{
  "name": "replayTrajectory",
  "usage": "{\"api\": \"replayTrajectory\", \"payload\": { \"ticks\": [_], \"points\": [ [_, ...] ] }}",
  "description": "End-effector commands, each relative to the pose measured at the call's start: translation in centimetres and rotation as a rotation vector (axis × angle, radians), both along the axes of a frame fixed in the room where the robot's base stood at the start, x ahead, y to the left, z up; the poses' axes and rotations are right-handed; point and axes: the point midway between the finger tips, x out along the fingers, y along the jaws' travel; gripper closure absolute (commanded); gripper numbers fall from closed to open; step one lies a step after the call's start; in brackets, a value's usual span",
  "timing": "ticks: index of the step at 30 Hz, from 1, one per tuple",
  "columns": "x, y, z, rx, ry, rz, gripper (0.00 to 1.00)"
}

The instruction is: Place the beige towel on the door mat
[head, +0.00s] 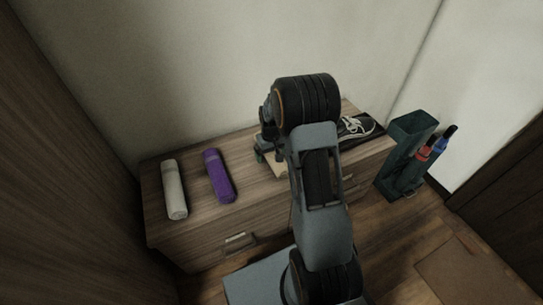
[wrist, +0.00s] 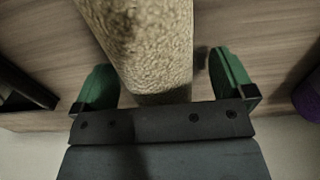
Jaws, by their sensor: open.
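The beige towel (wrist: 140,45) is rolled and has a rough, looped surface. It lies on the wooden cabinet top and fills the middle of the wrist view. My gripper (wrist: 162,62) is open, with one green finger on each side of the towel. I cannot tell whether either finger touches it. In the head view my arm hides most of this towel, and only a pale bit (head: 277,166) shows beside my gripper. The door mat (head: 470,275) appears as a brown rectangle on the floor at the lower right.
A purple rolled towel (head: 218,176) and a whitish one (head: 174,190) lie to the left on the cabinet (head: 200,224).

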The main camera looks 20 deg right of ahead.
Motion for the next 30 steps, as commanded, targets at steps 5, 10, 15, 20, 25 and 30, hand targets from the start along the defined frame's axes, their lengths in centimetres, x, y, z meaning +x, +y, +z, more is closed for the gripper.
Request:
{"api": "replayTrajectory", "payload": {
  "ticks": [5, 10, 15, 20, 25, 30],
  "points": [
    [0.01, 0.01, 0.10, 0.000, 0.000, 0.000, 0.01],
    [0.00, 0.01, 0.11, 0.000, 0.000, 0.000, 0.17],
    [0.01, 0.02, 0.11, 0.000, 0.000, 0.000, 0.33],
    [0.01, 0.02, 0.11, 0.000, 0.000, 0.000, 0.49],
    [0.02, 0.01, 0.13, 0.000, -0.001, 0.000, 0.59],
    [0.03, 0.01, 0.33, 0.000, -0.001, 0.000, 0.59]
  ]
}}
